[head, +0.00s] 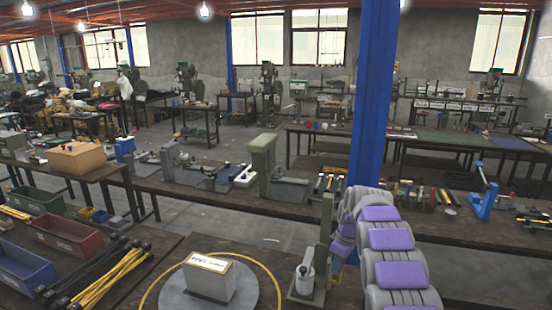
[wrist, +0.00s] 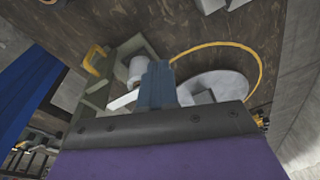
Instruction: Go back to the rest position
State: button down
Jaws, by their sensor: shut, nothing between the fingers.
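My gripper (wrist: 157,84) shows in the wrist view as two blue-grey fingers pressed together, with nothing between them. It points toward the wooden bench, above or in front of a green rivet press (wrist: 97,98) with a white cylinder (wrist: 138,68). I cannot tell whether it touches anything. In the head view my grey and purple arm curves down at the right of centre, beside the same press (head: 322,255); the fingers are hidden there. A grey disc (head: 253,285) inside a yellow ring lies left of the press and carries a white labelled box (head: 208,277).
Red (head: 65,236) and dark blue bins (head: 25,268) and black and yellow rods (head: 105,275) lie at the left. A blue post (head: 373,100) rises behind my arm. A long bench behind holds a green press (head: 264,160), a blue press (head: 483,195) and tools.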

jog(key=s+a+r+m, duration=0.1)
jog(key=s+r+m, duration=0.1)
jog(key=s+r, duration=0.35)
jog(key=s+a+r+m+h, duration=0.1)
jog(key=s+r+m, duration=0.1)
jog(key=s, duration=0.7)
jog(key=s+a+r+m, duration=0.1)
jog(key=s+r+m, duration=0.1)
jog(key=s+r, duration=0.35)
jog(key=s+a+f+m+g, duration=0.1)
jog(key=s+f+m, duration=0.1)
jog(key=s, duration=1.4)
jog(key=s+a+f+m+g, duration=0.1)
jog(key=s+f+m, duration=0.1)
jog(key=s, duration=1.4)
jog(key=shift+s+a+f+h, duration=0.3)
jog(key=shift+a+f, duration=0.05)
jog(key=shift+f, duration=0.25)
